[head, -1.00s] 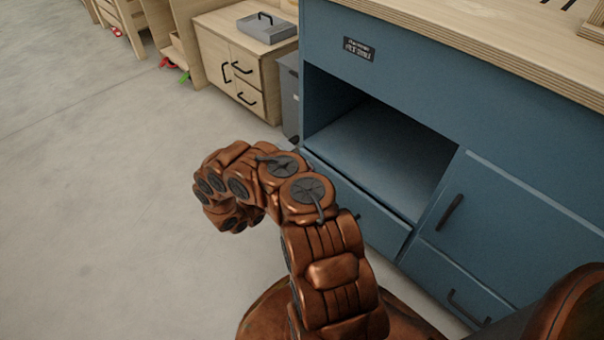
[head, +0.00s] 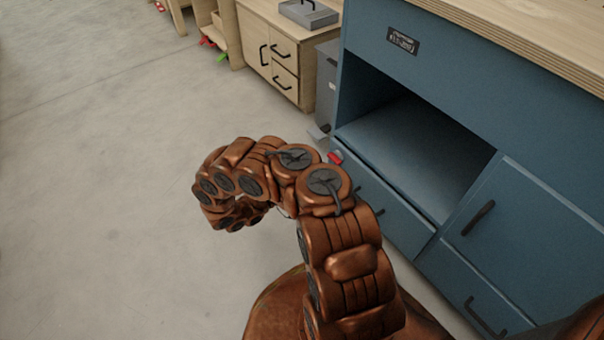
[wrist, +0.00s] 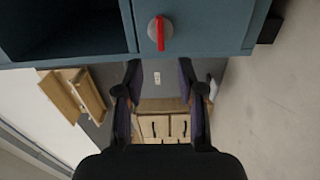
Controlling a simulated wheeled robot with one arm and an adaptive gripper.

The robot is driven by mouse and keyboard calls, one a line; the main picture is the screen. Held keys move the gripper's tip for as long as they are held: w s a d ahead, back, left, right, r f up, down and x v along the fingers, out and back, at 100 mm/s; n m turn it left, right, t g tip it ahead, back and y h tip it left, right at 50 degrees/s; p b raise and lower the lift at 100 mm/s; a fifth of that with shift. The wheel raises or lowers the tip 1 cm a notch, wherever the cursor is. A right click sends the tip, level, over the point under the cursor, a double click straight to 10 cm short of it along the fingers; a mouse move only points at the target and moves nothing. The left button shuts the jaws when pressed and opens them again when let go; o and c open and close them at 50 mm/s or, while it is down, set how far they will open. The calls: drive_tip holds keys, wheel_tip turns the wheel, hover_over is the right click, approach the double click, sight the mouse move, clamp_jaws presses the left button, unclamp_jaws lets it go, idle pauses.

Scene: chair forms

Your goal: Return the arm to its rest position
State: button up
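My arm (head: 345,250) is copper-coloured and curls over in the head view, in front of a blue cabinet. My gripper is hidden behind the arm's curl there. In the wrist view my gripper (wrist: 159,78) shows two dark fingers standing apart, with nothing seen between them. The far background shows through the gap. I see no contact between the fingers and the cabinet.
The blue cabinet (head: 495,110) has an open compartment, drawers and a door. A red-handled round knob (wrist: 160,32) is on its face, in the wrist view. A grey bin (head: 327,85) and wooden cabinet (head: 250,45) stand behind. Floor (head: 90,200) at left is clear.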

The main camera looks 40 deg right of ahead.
drive_tip(key=s+d+r+m+g+y+p, duration=0.1)
drive_tip(key=s+d+r+g+p, duration=0.2)
drive_tip(key=r, duration=0.8)
drive_tip(key=s+r+m+g+p, duration=0.15)
drive_tip(key=r+p, duration=0.35)
drive_tip(key=r, duration=0.7)
drive_tip(key=s+d+r+m+g+y+p, duration=0.1)
drive_tip(key=s+d+r+m+g+p, duration=0.15)
drive_tip(key=r, duration=0.85)
drive_tip(key=s+a+r+g+y+p, duration=0.1)
drive_tip(key=s+a+r+y+p, duration=0.3)
drive_tip(key=r, duration=0.5)
drive_tip(key=s+a+r+g+y+p, duration=0.1)
drive_tip(key=s+r+y+p, duration=0.1)
drive_tip(key=s+r+p, duration=0.45)
drive_tip(key=s+a+r+n+t+y+p, duration=0.2)
drive_tip(key=s+a+r+y+p, duration=0.3)
drive_tip(key=a+r+p, duration=0.3)
drive_tip(key=s+a+r+n+t+y+p, duration=0.3)
drive_tip(key=s+a+r+t+y+p, duration=0.2)
drive_tip(key=a+r, duration=0.9)
drive_tip(key=shift+s+a+r+t+p, duration=0.3)
drive_tip(key=shift+s+a+r+p, duration=0.1)
drive_tip(key=shift+s+a+p, duration=0.9)
drive_tip(key=shift+w+d, duration=0.15)
drive_tip(key=shift+d, duration=0.05)
